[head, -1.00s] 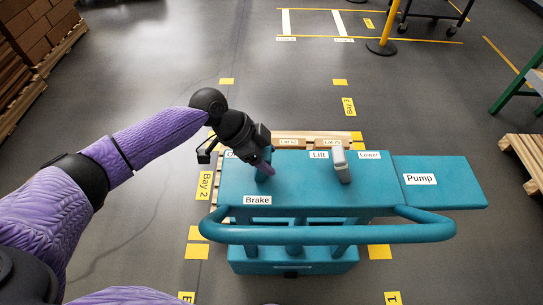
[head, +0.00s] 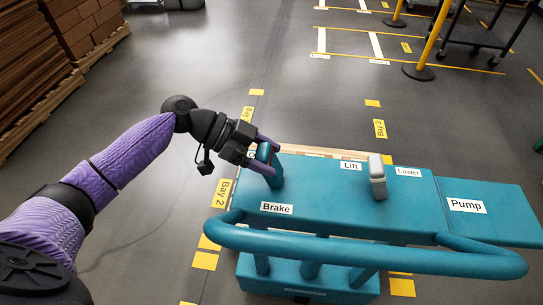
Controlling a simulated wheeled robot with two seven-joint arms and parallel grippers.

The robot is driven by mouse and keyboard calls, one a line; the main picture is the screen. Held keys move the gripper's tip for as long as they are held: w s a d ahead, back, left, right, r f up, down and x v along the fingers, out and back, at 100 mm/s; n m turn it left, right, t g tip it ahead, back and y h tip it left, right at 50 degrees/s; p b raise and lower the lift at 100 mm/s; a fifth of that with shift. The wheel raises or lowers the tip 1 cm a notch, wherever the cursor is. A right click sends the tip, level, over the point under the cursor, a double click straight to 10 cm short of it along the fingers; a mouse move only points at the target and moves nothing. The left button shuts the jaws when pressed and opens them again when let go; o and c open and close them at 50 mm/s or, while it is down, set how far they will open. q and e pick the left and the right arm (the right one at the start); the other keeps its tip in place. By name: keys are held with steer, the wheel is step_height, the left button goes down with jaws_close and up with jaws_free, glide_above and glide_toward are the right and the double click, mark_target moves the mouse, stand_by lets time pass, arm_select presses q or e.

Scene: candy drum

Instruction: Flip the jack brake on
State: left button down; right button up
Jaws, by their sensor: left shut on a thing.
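The teal pallet jack (head: 330,208) fills the lower right of the head view. Its brake lever (head: 272,175) is a short teal post standing up from the left end of the top, above the label "Brake" (head: 276,208). My left gripper (head: 266,156) comes in from the left with its purple fingers around the upper part of this lever, shut on it. The gripper hides some of the lever and most of a label behind it. My right gripper is not in view.
A light grey lever (head: 377,177) stands between the labels "Lift" and "Lower". The pump pedal (head: 485,208) is at the right. A teal handle rail (head: 370,252) runs along the near side. Stacked boxes (head: 85,30) stand far left; open floor lies behind the jack.

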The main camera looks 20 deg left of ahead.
arm_select(q)
steer(key=shift+a, duration=0.2)
jaws_free()
steer(key=p+v, duration=0.1)
steer(key=v, duration=0.9)
steer(key=shift+f, duration=0.1)
